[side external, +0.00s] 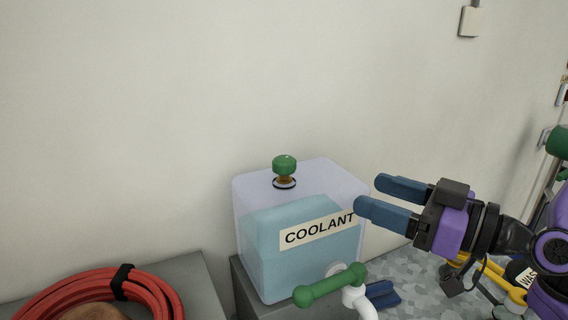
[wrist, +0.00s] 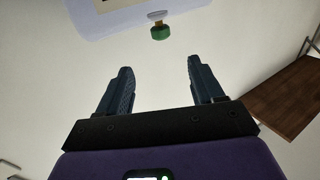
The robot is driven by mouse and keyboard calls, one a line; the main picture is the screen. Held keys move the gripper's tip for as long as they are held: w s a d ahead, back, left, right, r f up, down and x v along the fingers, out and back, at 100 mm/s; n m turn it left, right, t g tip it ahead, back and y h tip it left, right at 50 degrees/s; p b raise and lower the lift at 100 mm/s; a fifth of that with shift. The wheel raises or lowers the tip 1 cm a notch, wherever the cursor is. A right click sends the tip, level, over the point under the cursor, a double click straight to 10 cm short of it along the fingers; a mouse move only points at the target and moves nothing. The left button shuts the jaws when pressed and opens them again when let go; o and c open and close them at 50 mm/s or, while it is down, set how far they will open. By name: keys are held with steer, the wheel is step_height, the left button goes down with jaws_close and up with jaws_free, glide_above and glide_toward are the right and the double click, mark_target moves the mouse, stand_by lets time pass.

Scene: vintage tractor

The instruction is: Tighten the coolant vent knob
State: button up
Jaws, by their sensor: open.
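The green coolant vent knob (side external: 285,166) stands on a brass stem on top of the translucent coolant tank (side external: 345,177). The knob also shows at the top of the wrist view (wrist: 161,32), ahead of my fingers, with part of the tank (wrist: 90,28). My gripper (side external: 366,196) has blue fingers spread apart with nothing between them. In the side view it is right of the knob and lower than it, and its fingertips overlap the tank's right edge. I cannot tell whether they touch the tank. In the wrist view the gripper (wrist: 157,75) is clear of the knob.
A green-handled valve (side external: 331,286) with a white pipe is at the tank's lower front. A red coiled hose (side external: 160,297) lies on a grey surface at lower left. A pale wall stands behind. A brown wooden surface (wrist: 297,98) shows at right in the wrist view.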

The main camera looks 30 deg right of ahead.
mark_target(293, 168)
steer(key=shift+x, duration=8.55)
steer(key=c, duration=1)
steer(key=shift+a+m+h, duration=0.1)
steer(key=shift+m+h, duration=0.2)
steer(key=shift+h, duration=0.1)
